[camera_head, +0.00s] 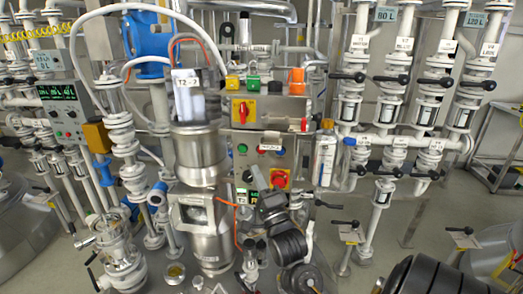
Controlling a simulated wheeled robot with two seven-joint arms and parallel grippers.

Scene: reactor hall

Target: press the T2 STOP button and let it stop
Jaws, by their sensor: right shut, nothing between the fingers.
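A steel control box (238,168) stands in the middle, behind my right arm. Its face carries a green button (242,148), a row of small buttons with a white label above, and a red rotary switch (279,179) on a yellow plate. The labels are too small to read, so I cannot tell which button is T2 STOP. My right gripper (257,177) is shut and empty, its fingers pointing up in front of the lower box face, left of the red switch. I cannot tell whether it touches the box. My left gripper is not in view.
An upper box with a yellow-red switch (244,112) sits above. A clear bottle (325,160) hangs at the right. Pipes and valves (375,140) fill the right back; floor (415,225) shows below.

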